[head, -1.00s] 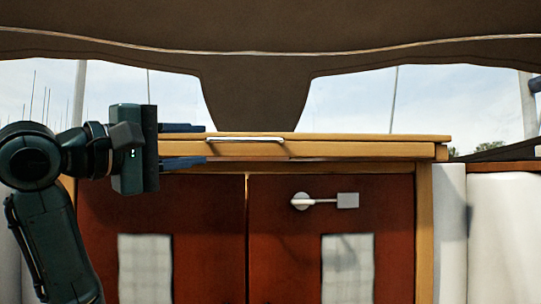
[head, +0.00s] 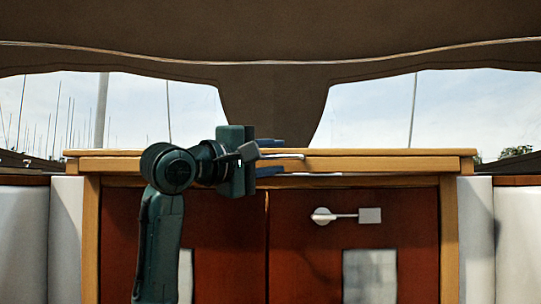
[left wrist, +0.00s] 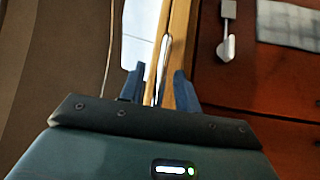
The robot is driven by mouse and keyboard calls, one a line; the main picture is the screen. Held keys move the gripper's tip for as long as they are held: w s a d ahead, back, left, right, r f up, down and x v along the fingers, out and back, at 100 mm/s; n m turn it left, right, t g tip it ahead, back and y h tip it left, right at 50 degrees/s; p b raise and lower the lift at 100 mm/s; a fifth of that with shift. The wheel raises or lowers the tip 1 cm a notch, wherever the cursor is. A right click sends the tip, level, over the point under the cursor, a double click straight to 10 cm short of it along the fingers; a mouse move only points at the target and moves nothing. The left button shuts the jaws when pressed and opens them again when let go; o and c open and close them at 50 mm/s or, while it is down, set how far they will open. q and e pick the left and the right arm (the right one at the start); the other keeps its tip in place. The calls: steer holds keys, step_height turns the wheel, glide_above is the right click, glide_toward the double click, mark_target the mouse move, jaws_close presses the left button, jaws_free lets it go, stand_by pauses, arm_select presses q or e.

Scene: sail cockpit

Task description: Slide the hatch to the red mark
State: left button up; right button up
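The hatch (head: 390,153) is a light wooden slab lying across the top of the red-brown doors, with a slim silver handle (head: 296,156) on its front edge. The handle also shows in the left wrist view (left wrist: 164,45). My left gripper (head: 275,157) points right in the head view, one finger above the handle and one below. In the left wrist view the fingers (left wrist: 160,85) are apart, with the handle running between them and gaps beside it. I see no red mark in either view. My right gripper is in neither view.
Two red-brown doors (head: 385,210) stand below the hatch, with a silver latch (head: 345,216) on the right one and pale panels. White side walls (head: 475,240) flank them. A dark canopy (head: 270,30) hangs overhead. The right side of the hatch front is clear.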

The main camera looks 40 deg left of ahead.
arm_select(q)
steer(key=shift+c, duration=0.3)
jaws_close()
stand_by(0.3)
